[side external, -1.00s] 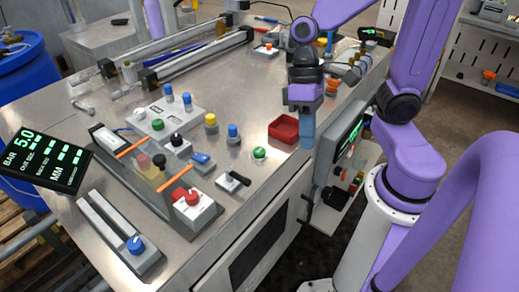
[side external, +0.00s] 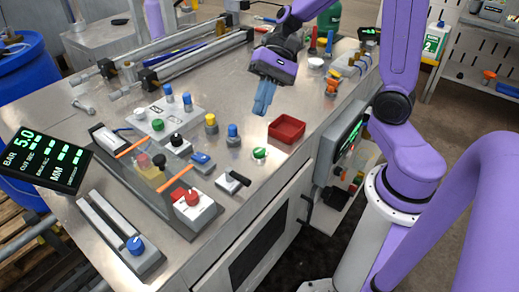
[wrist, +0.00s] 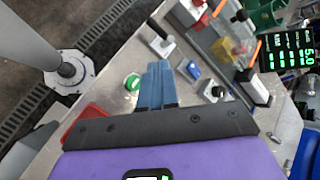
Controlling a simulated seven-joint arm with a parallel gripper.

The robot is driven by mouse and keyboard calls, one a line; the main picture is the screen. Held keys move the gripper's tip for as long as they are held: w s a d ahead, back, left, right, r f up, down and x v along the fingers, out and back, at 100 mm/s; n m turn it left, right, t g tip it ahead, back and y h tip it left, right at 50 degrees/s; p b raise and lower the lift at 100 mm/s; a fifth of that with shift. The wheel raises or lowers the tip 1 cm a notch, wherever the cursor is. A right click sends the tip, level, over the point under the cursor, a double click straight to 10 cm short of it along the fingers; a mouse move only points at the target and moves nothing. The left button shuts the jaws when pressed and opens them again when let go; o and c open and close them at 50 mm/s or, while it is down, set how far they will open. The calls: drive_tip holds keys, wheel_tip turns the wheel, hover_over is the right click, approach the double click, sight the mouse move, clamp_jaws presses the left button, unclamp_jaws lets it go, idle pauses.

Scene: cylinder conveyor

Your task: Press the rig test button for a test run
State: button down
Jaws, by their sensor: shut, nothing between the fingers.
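A round green button (side external: 259,153) sits on the steel bench top, left of and in front of a red tray (side external: 298,131). It also shows in the wrist view (wrist: 132,82), just left of my fingers. Another green button (side external: 157,125) is on a small grey panel. No label says which is the rig test button. My gripper (side external: 261,112) has blue fingers, shut and empty, pointing down above the bench, behind the green button and apart from it. In the wrist view the fingers (wrist: 158,66) are together.
Blue-capped (side external: 233,131) and yellow-capped (side external: 211,120) pieces stand left of my gripper. A clear guard (side external: 148,172) and a red-knob box (side external: 193,208) are farther left. Bench around the green button is open.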

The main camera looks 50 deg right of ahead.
sight(262, 148)
drive_tip(key=shift+f, duration=0.1)
drive_tip(key=shift+f, duration=4.3)
drive_tip(key=shift+f, duration=0.2)
drive_tip(key=shift+f, duration=0.25)
